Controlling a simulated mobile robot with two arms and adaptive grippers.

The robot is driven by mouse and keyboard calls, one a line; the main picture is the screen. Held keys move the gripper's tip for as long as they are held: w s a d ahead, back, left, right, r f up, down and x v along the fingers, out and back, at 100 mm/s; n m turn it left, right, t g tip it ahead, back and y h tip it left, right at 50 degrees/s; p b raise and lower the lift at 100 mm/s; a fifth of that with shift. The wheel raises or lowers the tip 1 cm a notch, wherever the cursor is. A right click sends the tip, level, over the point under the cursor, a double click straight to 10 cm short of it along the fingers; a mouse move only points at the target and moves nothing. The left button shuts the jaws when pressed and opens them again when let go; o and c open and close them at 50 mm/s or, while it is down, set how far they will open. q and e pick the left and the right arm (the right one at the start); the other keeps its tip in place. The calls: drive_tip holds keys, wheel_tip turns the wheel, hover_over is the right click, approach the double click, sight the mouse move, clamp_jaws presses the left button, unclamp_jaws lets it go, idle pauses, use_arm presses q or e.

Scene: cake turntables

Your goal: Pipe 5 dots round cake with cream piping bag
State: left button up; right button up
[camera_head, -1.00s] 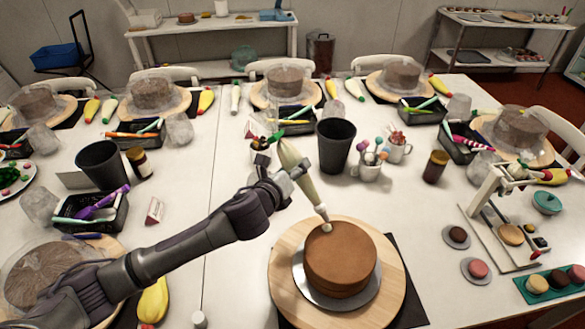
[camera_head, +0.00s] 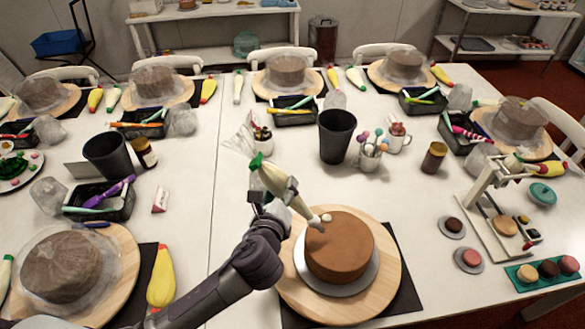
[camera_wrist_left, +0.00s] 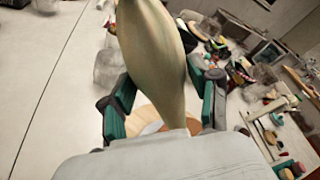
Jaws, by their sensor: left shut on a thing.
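The brown cake (camera_head: 342,250) sits on a silver board on a round wooden turntable (camera_head: 388,277). A white cream dot (camera_head: 326,218) is on its top near the back-left edge. My left gripper (camera_head: 272,203) is shut on the cream piping bag (camera_head: 277,183), which has a green-topped end. The bag is tilted, its nozzle pointing down and right to the cake's back-left edge, close beside the dot. I cannot tell whether the tip touches the cake. In the left wrist view the bag (camera_wrist_left: 152,50) fills the space between the fingers and hides most of the cake. My right gripper is not in view.
A dark cup (camera_head: 337,137) and a pot of cake pops (camera_head: 369,157) stand behind the cake. A small press stand (camera_head: 490,190) and macarons are at the right. A covered cake (camera_head: 65,268) and a yellow bag (camera_head: 161,277) are at the left.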

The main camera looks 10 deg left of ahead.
use_arm(q)
drive_tip(key=shift+n+y, duration=0.5)
drive_tip(key=shift+y, duration=0.2)
drive_tip(key=s+a+f+b, duration=0.1)
drive_tip(key=b, duration=0.1)
drive_tip(key=s+a+f+b, duration=0.1)
drive_tip(key=f+b, duration=0.1)
drive_tip(key=shift+s, duration=0.1)
drive_tip(key=shift+o, duration=0.9)
drive_tip(key=c, duration=0.6)
drive_tip(key=shift+c, duration=0.2)
drive_tip(key=shift+r+p, duration=0.4)
drive_tip(key=shift+p, duration=0.3)
idle(0.3)
